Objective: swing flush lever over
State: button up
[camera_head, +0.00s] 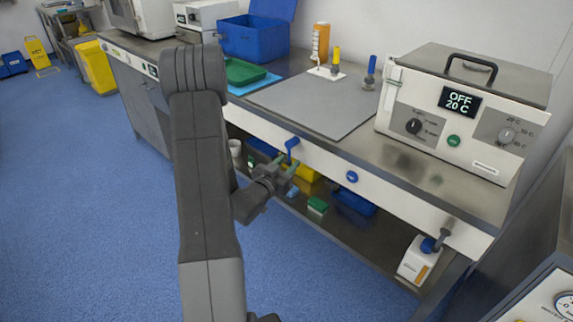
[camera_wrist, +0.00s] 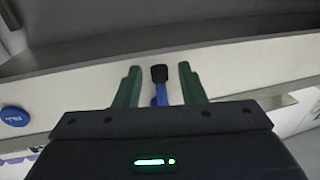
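The blue lever (camera_head: 292,146) is on the white front panel of the steel bench, left of a round blue button (camera_head: 351,177). In the wrist view the lever (camera_wrist: 160,94) shows as a blue shaft with a dark end, standing between my gripper's green fingers. My gripper (camera_head: 290,167) is just below and in front of the lever in the head view. In the wrist view my gripper (camera_wrist: 159,68) is open, with a visible gap on each side of the lever. The lower part of the lever is hidden behind the gripper body there.
A heater box (camera_head: 462,110) reading OFF 20 C stands on the bench. Bins lie on the lower shelf. The blue floor in front is clear.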

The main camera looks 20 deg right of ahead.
grip_shut()
jog(key=shift+f+b, duration=0.1)
jog(key=shift+b, duration=0.2)
